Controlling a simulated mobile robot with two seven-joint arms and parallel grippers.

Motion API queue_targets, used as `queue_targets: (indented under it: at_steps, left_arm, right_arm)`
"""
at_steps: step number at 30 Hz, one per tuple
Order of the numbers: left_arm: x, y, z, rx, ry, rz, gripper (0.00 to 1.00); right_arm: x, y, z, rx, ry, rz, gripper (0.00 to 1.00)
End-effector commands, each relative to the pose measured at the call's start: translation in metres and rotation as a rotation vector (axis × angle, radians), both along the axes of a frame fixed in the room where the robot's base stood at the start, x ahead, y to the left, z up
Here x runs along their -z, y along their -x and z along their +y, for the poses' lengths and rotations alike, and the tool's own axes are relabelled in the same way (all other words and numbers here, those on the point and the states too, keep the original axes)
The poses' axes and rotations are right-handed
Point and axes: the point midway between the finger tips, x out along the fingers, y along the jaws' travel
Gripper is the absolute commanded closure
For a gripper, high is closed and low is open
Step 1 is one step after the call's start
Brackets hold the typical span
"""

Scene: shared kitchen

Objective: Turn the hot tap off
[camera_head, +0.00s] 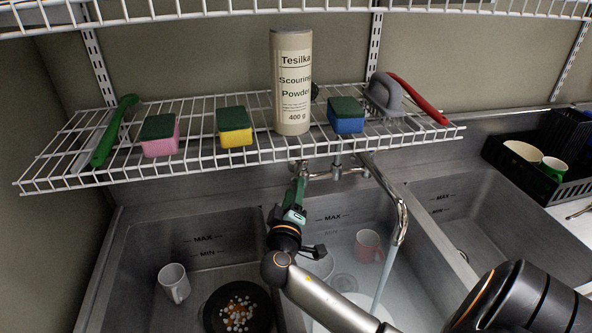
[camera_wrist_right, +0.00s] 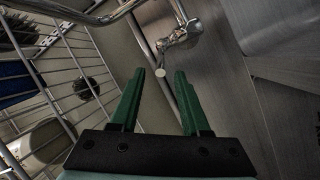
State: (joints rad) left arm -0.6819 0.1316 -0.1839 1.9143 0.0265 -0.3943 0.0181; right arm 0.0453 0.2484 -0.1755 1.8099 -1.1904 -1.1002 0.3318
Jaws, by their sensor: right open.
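The chrome tap (camera_head: 335,172) is mounted on the back wall below the wire shelf. Its spout (camera_head: 402,215) curves over the middle basin, and a stream of water (camera_head: 383,275) falls from it. My right gripper (camera_head: 300,183), with green fingers, is raised at the left end of the tap, just below the shelf. In the wrist view the right gripper (camera_wrist_right: 158,74) is open and empty, and a chrome tap fitting (camera_wrist_right: 180,38) lies just beyond the fingertips. I cannot tell whether they touch. The hot handle's setting cannot be made out. My left gripper is not in view.
The wire shelf (camera_head: 195,172) overhangs the tap, holding sponges, brushes and a scouring powder container (camera_head: 291,85). The left basin holds a white mug (camera_head: 174,283) and a dark pan (camera_head: 212,313). A black rack (camera_head: 535,185) stands right.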

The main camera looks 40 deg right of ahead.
Motion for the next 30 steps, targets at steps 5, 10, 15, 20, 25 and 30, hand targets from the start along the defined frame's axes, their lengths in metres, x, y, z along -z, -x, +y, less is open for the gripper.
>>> queue_targets:
  at_steps: [5, 10, 15, 20, 25, 30]
  left_arm:
    - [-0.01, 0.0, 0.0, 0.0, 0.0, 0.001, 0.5]
    - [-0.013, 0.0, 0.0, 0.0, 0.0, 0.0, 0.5]
    - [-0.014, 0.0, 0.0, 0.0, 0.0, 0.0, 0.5]
    - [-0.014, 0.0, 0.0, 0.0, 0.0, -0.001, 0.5]
    - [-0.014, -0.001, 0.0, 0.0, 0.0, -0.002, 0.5]
    - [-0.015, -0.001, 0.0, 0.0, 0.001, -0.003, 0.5]
  right_arm:
    - [-0.003, -0.025, -0.029, 0.001, 0.003, 0.0, 0.54]
    - [-0.002, -0.04, -0.046, 0.0, 0.002, 0.0, 0.54]
    - [-0.001, -0.047, -0.054, 0.0, -0.001, -0.001, 0.54]
    - [0.0, -0.048, -0.055, -0.001, -0.001, -0.001, 0.54]
    - [0.0, -0.048, -0.055, -0.001, -0.001, -0.001, 0.57]
    - [0.0, -0.048, -0.055, -0.001, -0.001, 0.0, 0.76]
